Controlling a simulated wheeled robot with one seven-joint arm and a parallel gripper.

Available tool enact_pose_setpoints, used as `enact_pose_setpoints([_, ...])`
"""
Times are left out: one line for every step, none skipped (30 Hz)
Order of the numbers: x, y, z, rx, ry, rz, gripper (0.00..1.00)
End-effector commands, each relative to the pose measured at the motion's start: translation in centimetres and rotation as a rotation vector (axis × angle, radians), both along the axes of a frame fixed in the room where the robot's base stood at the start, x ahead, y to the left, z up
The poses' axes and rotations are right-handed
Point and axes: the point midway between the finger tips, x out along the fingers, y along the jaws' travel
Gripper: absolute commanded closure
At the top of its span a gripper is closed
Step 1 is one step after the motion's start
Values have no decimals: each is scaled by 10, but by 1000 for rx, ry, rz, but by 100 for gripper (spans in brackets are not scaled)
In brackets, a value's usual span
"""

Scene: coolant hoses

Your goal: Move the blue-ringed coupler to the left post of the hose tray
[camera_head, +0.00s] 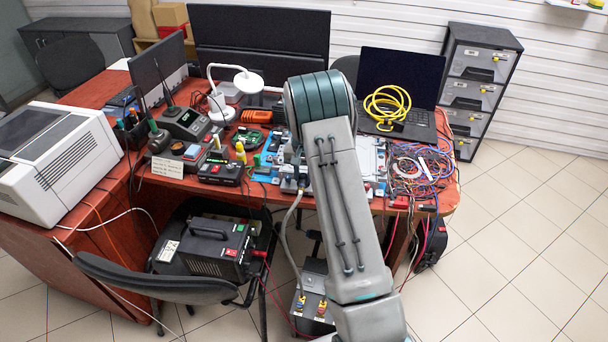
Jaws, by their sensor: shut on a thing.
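My gripper (292,184) is mostly hidden behind my own arm, low over the front edge of the desk. It is shut at the upper end of a grey hose (284,232); the coupler there is too small and covered for its ring to show. The hose hangs over the desk edge to a grey box (313,325) on the floor. On that box are a blue-and-yellow fitting (300,302) and a red-and-yellow fitting (322,307). I cannot make out the hose tray or its left post; my arm covers part of the desk there.
The red-brown desk (150,196) is crowded. A yellow cable coil (387,104) lies on the laptop (420,120), and tangled wires (420,170) lie at the right. A black power supply (207,247) and a chair (155,281) stand in front.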

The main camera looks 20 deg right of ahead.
Motion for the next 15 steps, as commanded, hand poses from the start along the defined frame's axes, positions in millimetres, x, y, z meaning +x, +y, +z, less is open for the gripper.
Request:
enact_pose_setpoints([0, 0, 4, 0, -1, 0, 99])
enact_pose_setpoints([0, 0, 6, -1, -2, 0, 99])
enact_pose_setpoints([0, 0, 8, -1, -2, 0, 99])
enact_pose_setpoints([0, 0, 9, -1, -2, 0, 99])
enact_pose_setpoints([0, 0, 11, -1, -2, 0, 99])
enact_pose_setpoints([0, 0, 13, -1, -2, 0, 99])
enact_pose_setpoints([0, 0, 14, -1, -2, 0, 99])
enact_pose_setpoints([0, 0, 16, -1, -2, 0, 99])
enact_pose_setpoints([0, 0, 18, -1, -2, 0, 99])
enact_pose_setpoints([0, 0, 19, -1, -2, 0, 99])
enact_pose_setpoints([0, 0, 21, 0, -1, 0, 99])
enact_pose_setpoints([0, 0, 23, 0, -1, 0, 99])
enact_pose_setpoints([0, 0, 24, 0, -1, 0, 99])
enact_pose_setpoints([0, 0, 26, 0, -1, 0, 99])
enact_pose_setpoints([0, 0, 28, 0, -1, 0, 99])
